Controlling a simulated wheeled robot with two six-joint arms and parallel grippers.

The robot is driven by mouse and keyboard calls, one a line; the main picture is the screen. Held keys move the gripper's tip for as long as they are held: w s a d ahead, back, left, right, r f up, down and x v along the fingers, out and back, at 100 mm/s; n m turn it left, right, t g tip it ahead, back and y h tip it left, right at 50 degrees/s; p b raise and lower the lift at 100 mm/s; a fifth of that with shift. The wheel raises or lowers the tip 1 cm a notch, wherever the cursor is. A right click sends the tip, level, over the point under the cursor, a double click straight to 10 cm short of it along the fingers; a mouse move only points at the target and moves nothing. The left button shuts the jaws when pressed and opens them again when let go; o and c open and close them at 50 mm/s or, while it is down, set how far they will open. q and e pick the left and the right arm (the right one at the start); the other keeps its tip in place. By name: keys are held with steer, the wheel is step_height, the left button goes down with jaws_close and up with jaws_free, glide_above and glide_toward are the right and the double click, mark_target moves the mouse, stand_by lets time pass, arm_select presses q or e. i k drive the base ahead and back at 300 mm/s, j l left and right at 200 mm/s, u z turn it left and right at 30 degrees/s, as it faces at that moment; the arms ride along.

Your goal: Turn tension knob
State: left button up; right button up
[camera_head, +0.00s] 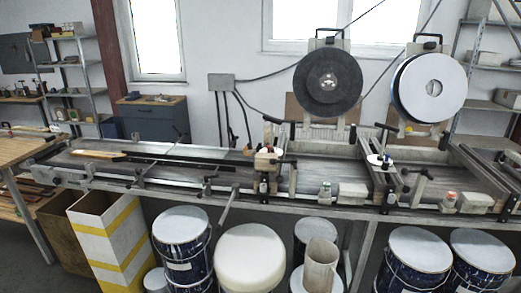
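Neither of my grippers is in view. A long dark conveyor (185,155) runs across the middle of the head view in a grey metal frame. Several small dark handles and fittings sit along it. A small fitting with a green part (325,190) stands on the front rail, and one with a red top (450,198) stands farther right. A white disc with a dark part on it (380,160) sits above the right part of the conveyor. I cannot tell which of these is the tension knob.
A black reel (311,82) and a white reel (418,84) stand behind the conveyor. Several paint drums (184,256), a round white stool (250,245) and a yellow-striped box (103,241) crowd the floor in front. A wooden table (20,150) stands at left.

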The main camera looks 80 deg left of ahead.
mark_target(56, 181)
steer(key=u, duration=4.35)
steer(key=i+j+z, duration=0.1)
steer(key=i+j, duration=0.15)
steer(key=i, duration=0.2)
steer(key=i+j+z, duration=0.1)
steer(key=i+j, duration=0.15)
steer(key=i, duration=0.2)
steer(key=i+j+z, duration=0.15)
steer(key=i+j, duration=0.15)
steer(key=i, duration=0.15)
steer(key=i+j+z, duration=0.25)
steer(key=i+j, duration=0.2)
steer(key=j, duration=0.2)
steer(key=i+j+z, duration=0.3)
steer(key=j, duration=0.4)
steer(key=i+j+z, duration=0.15)
steer(key=j, duration=0.2)
steer(key=i+j+z, duration=0.1)
steer(key=j, duration=0.35)
steer(key=i, duration=0.1)
